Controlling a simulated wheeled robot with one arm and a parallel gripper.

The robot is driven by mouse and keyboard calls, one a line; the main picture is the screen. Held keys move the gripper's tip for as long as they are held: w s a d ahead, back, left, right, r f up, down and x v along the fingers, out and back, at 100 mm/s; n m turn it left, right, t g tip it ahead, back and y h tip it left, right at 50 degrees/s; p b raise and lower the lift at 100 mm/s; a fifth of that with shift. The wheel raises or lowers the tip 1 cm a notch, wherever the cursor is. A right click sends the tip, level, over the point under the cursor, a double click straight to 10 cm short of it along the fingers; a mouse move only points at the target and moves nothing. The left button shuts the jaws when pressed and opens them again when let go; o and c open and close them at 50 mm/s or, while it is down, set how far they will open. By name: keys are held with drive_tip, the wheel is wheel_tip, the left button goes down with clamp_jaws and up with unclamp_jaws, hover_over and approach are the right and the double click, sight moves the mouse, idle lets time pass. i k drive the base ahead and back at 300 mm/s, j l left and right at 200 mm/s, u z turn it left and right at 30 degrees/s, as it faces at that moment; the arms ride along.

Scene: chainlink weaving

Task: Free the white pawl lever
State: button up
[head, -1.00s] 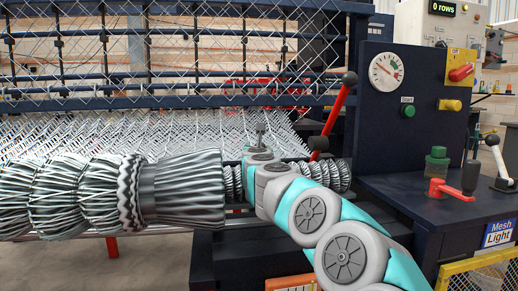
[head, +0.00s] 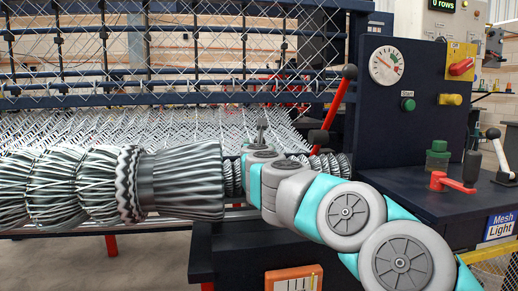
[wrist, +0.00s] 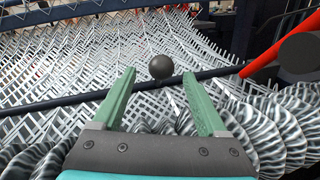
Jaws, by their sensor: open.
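A white-stemmed lever with a dark knob (head: 497,147) stands on the console at the far right in the head view, well away from my gripper. My gripper (wrist: 154,92) is open and empty in the wrist view, its green fingers over the mesh and wire rolls. A dark ball knob (wrist: 160,67) shows just beyond and between the fingertips, without visible contact. In the head view, my wrist hides the fingers and this knob.
A red lever (head: 337,103) with dark knob and hub rises right of my wrist; it also crosses the wrist view's right side (wrist: 274,48). The large mesh roll (head: 185,180) lies left of my wrist. A red crank (head: 455,185) sits on the right console.

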sight(493, 134)
drive_tip(key=k+l, duration=0.2)
drive_tip(key=k, duration=0.3)
drive_tip(key=k+l, duration=0.25)
drive_tip(key=k, duration=0.2)
